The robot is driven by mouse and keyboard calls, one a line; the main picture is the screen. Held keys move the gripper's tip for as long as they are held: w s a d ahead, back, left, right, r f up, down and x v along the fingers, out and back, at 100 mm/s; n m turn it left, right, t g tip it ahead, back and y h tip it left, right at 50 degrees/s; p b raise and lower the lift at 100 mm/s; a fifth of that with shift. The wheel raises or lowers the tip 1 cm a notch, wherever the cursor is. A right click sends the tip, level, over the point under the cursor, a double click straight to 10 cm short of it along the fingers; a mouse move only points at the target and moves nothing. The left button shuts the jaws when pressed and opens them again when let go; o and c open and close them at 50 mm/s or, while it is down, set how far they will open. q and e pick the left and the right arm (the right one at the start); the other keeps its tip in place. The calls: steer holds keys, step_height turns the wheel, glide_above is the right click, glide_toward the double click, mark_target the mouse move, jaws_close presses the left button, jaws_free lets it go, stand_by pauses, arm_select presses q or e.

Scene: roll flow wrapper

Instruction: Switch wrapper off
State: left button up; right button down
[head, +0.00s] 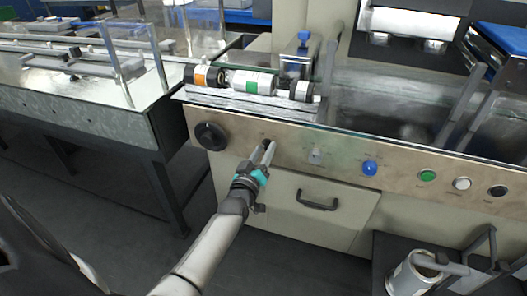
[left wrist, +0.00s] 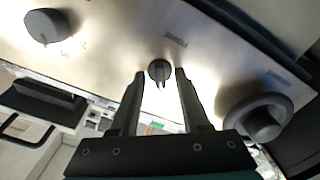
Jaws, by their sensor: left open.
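The wrapper's metal front panel (head: 330,160) carries the controls. In the left wrist view a small dark rotary switch (left wrist: 159,72) with a narrow pointer sits on the panel (left wrist: 215,45). My left gripper (left wrist: 157,75) is open, with one finger on each side of the switch. Whether the fingers touch it cannot be told. In the head view my left gripper (head: 267,146) reaches up to the panel, and its fingertips hide most of the switch. My right gripper cannot be made out.
A large black knob (head: 211,136) is left of my gripper, and a grey knob (head: 315,156) is right of it. Blue (head: 369,168), green (head: 428,176), white (head: 462,184) and black (head: 497,191) buttons follow. A drawer handle (head: 318,201) sticks out below.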

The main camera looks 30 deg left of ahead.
arm_select(q)
steer(key=shift+s, duration=0.2)
steer(key=p+v, duration=0.5)
steer(key=v, duration=1)
arm_select(e)
steer(key=s+d+f, duration=0.4)
steer(key=s+f, duration=0.1)
steer(key=f, duration=0.3)
steer(key=shift+s, duration=0.35)
arm_select(q)
steer(key=shift+w+d, duration=0.1)
steer(key=shift+d, duration=0.05)
arm_select(e)
steer(key=shift+d, duration=0.1)
